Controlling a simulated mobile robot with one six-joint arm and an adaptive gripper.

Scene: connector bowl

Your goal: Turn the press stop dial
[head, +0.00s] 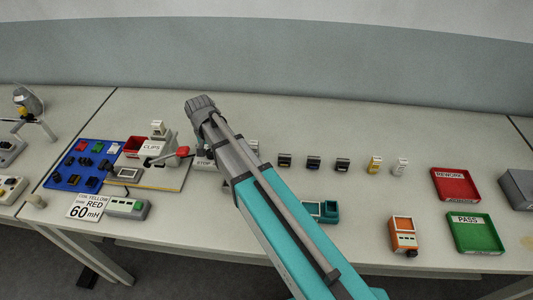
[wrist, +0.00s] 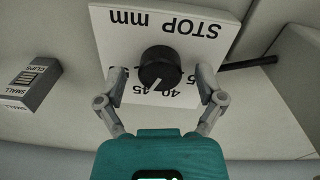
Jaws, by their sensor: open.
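The press stop dial (wrist: 160,68) is a round black knob with a pale pointer line. It sits on a white plate (wrist: 205,20) marked "STOP mm" with numbers around the knob, seen upside down in the wrist view. My gripper (wrist: 161,84) is open, with one finger on each side of the dial. Gaps show between the fingers and the knob, so they appear not to touch it. In the head view my arm covers the dial, and only part of the STOP plate (head: 203,163) shows beside the arm.
A small clips box (wrist: 30,82) stands left in the wrist view, and a dark rod (wrist: 249,62) lies to the right. In the head view, a press with a red-knobbed lever (head: 183,152) stands left of my arm. Red (head: 455,198) and green (head: 490,246) trays lie at right.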

